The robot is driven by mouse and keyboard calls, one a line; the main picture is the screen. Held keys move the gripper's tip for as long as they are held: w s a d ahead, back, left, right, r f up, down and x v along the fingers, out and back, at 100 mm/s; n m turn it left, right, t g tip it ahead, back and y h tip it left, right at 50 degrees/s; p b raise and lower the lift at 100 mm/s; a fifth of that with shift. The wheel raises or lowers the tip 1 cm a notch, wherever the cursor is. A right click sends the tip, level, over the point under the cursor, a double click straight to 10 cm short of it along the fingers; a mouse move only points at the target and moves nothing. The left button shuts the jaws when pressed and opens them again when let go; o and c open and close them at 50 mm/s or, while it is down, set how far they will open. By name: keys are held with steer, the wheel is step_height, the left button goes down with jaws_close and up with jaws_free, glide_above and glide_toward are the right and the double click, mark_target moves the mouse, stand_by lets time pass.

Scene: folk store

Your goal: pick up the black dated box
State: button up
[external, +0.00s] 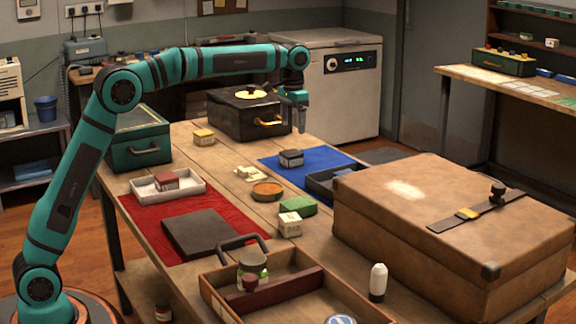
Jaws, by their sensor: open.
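My gripper (294,104) points down in the external view, over the far part of the wooden table, with nothing seen in it. The gap between its fingers is small in this view. Below it, a small dark box with a paler side (291,158) rests on the blue mat (328,170), apart from the gripper. A larger black case (226,119) with a gold handle and a round yellow plate on its lid stands left of the gripper. No date can be read on either, so I cannot tell which is the dated one.
A big brown suitcase (390,225) fills the right of the table. A green case (135,150) stands left. A red mat (160,238) carries a white tray (190,190) and a dark slab (212,234). A wooden tray (320,285) is in front. Several small boxes lie mid-table.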

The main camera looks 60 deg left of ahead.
mark_target(291, 152)
step_height(291, 152, down, 6)
steer(key=shift+f, duration=0.15)
steer(key=shift+a+f, duration=0.2)
steer(key=shift+f, duration=1.1)
steer(key=shift+a+f, duration=0.2)
steer(key=shift+f, duration=1.1)
steer(key=c, duration=1.1)
